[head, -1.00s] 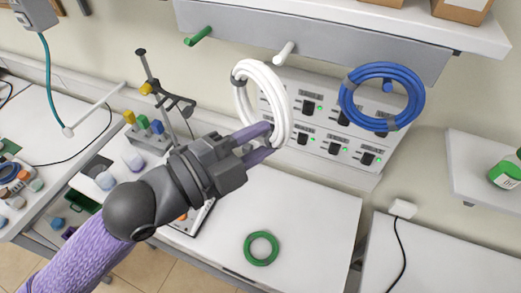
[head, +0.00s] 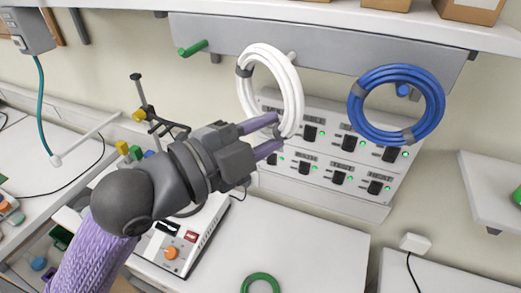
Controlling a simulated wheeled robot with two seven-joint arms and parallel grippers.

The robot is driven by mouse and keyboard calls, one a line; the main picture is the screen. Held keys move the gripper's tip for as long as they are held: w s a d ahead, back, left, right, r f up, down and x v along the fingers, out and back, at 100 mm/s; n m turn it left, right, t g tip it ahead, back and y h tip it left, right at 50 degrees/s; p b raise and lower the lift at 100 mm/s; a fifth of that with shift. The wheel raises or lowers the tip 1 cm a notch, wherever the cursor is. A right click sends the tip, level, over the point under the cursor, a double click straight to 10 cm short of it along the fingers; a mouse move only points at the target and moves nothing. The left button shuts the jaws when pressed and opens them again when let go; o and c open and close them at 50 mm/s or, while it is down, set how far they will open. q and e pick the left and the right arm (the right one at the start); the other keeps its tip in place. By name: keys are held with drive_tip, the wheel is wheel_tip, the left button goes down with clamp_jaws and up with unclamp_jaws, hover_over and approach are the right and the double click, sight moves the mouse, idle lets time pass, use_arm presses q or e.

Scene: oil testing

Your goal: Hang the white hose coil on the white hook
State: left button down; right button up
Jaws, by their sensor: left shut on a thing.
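The white hose coil (head: 293,98) hangs upright in my left gripper (head: 277,132), which is shut on its lower right side. A dark band shows at the coil's upper left. The white hook (head: 292,56) sticks out of the grey rail just behind the coil's upper right edge and is partly covered by it. The hook does not show inside the coil's opening, and I cannot tell whether the two touch. My right gripper is not in view.
A blue hose coil (head: 433,105) hangs on a blue hook (head: 403,90) to the right. A green hook (head: 193,48) is bare at the left. A switch panel (head: 325,190) is behind the coil. A green coil (head: 260,284) lies on the table below.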

use_arm(q)
drive_tip(key=shift+w+d+f+b, duration=0.1)
drive_tip(key=shift+w+f+b, duration=0.1)
drive_tip(key=shift+b, duration=0.45)
drive_tip(key=shift+w+d+r, duration=0.1)
drive_tip(key=shift+w+r, duration=0.05)
drive_tip(key=shift+w, duration=0.25)
drive_tip(key=shift+w+d+f+b, duration=0.2)
drive_tip(key=shift+w+d+f, duration=0.05)
drive_tip(key=shift+w, duration=0.5)
drive_tip(key=shift+w+d+f+b, duration=0.15)
drive_tip(key=shift+w+d+f, duration=0.1)
drive_tip(key=shift+w, duration=0.5)
drive_tip(key=shift+w+d+f+b, duration=0.2)
drive_tip(key=shift+w+d, duration=0.05)
drive_tip(key=shift+w, duration=0.5)
drive_tip(key=shift+c, duration=1.7)
unclamp_jaws()
